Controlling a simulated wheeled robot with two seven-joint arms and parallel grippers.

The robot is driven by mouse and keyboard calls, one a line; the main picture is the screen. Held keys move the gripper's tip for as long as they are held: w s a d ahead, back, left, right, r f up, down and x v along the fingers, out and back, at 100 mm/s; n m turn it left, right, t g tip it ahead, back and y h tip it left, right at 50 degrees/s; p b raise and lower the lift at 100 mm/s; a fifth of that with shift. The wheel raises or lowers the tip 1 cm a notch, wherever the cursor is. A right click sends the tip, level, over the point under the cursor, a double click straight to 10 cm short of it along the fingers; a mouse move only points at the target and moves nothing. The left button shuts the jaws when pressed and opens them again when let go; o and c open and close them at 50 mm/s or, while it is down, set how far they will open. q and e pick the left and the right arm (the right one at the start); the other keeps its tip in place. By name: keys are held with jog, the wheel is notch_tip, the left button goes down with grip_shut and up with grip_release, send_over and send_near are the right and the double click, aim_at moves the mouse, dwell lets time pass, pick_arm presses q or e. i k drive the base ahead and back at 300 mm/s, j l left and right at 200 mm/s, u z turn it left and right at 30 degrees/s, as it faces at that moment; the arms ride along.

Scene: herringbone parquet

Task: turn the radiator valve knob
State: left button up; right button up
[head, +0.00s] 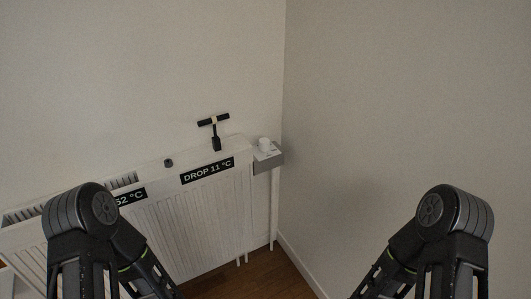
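A white panel radiator (200,215) stands against the left wall, running to the room corner. A small white knob (264,143) sits on a grey box (268,161) at the radiator's right end, above a vertical white pipe; it looks like the valve knob. A black T-shaped handle (214,122) stands upright on the radiator's top. A small dark round piece (168,162) is left of it. Both my arms are in the lower corners, well apart from the radiator's right end. Neither gripper shows; both are below the picture's edge.
Black labels on the radiator read "DROP 11 °C" (207,171) and, partly hidden by my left arm, "52 °C" (130,197). The right wall (400,110) is bare. A strip of wooden floor (255,280) shows between my arms.

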aim_at(264, 143)
jog(key=i+j+z, duration=0.1)
jog(key=z, duration=0.4)
jog(key=j+z, duration=0.15)
jog(key=z, duration=0.3)
jog(key=j+z, duration=0.15)
jog(key=z, duration=0.35)
jog(key=j+z, duration=0.3)
jog(key=j, duration=0.6)
jog(key=k+j+z, duration=0.1)
jog(key=j+z, duration=0.2)
jog(key=j, duration=0.6)
